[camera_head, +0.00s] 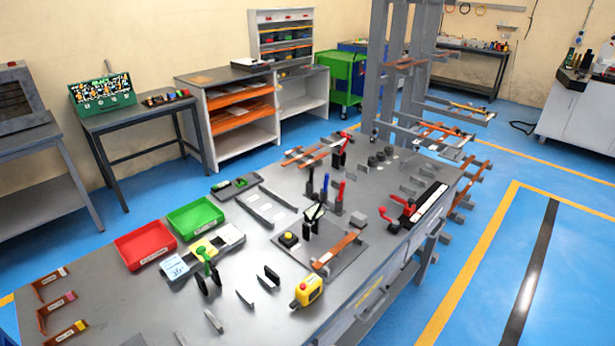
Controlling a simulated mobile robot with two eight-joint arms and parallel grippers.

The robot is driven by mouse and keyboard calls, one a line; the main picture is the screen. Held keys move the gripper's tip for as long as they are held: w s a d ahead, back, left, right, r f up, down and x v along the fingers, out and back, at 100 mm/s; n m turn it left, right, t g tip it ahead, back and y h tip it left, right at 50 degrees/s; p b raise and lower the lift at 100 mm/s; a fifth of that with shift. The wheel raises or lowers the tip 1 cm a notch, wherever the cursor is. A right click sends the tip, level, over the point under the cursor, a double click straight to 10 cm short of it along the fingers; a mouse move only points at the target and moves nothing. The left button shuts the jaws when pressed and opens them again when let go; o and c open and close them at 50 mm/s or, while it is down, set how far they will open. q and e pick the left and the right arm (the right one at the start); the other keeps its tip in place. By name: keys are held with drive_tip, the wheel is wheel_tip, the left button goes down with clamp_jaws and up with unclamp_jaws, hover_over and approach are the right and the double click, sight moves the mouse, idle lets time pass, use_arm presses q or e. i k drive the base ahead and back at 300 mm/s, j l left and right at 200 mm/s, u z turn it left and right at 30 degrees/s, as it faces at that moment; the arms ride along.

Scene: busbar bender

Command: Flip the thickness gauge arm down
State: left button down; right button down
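A pale fixture with yellow parts (229,236), likely the thickness gauge, sits on the grey bench in front of the red and green trays. A small green part (206,254) stands up at its front, possibly the gauge arm; its exact angle is too small to tell. A white card with blue print (175,267) lies at its left end. Dark upright pieces (202,285) stand just in front of it. I cannot make out either of my grippers or arms in this view.
The red tray (145,245) and green tray (195,215) stand behind the fixture. A bending station with coloured levers (340,195) stands to the right.

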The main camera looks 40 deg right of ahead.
sight(315, 196)
drive_tip(key=l, duration=0.75)
drive_tip(key=i+l+u, duration=0.15)
drive_tip(key=l, duration=0.6)
